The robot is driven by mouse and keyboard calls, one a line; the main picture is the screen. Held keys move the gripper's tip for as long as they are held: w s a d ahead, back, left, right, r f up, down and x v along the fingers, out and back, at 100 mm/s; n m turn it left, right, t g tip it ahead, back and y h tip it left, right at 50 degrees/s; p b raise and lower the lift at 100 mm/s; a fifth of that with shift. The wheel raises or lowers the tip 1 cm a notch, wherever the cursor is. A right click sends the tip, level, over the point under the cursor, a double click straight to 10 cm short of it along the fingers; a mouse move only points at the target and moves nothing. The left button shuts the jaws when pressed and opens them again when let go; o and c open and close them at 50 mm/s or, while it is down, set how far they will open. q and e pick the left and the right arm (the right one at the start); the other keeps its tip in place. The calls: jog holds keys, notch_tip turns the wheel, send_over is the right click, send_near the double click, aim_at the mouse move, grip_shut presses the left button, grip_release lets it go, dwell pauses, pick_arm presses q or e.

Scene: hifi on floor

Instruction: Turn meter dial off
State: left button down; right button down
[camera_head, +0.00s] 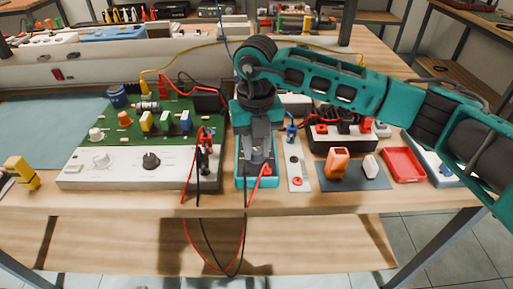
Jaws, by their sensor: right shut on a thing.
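The teal-edged meter (241,180) lies on the wooden workbench, right of the green circuit board, with red and black leads at its front end. My right gripper (257,165) points down onto the middle of the meter and is shut on its dial. The gripper fingers cover the dial, so its pointer setting cannot be seen. The meter's upper part is also hidden behind my gripper. My left gripper is not in view.
The circuit board (140,124) has a white control panel with a black knob (151,160). Right of the meter are a white strip with a red button (298,181), an orange block (337,162) and a red tray (403,164). Leads hang over the bench's front edge.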

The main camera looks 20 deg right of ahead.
jog(key=n+b, duration=0.1)
jog(key=n, duration=0.3)
jog(key=shift+f+n+b, duration=0.1)
jog(key=shift+n+b, duration=0.5)
jog(key=shift+n, duration=0.7)
jog(key=n+b, duration=0.1)
jog(key=n, duration=0.1)
jog(key=shift+n, duration=0.3)
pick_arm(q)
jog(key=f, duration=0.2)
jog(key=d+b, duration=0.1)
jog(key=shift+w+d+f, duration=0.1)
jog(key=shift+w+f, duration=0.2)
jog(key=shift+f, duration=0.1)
pick_arm(e)
jog(key=n, duration=0.4)
jog(key=shift+a, duration=0.1)
jog(key=shift+n, duration=0.3)
jog(key=c, duration=0.9)
grip_release()
jog(key=shift+o, duration=0.2)
jog(key=shift+r, duration=0.25)
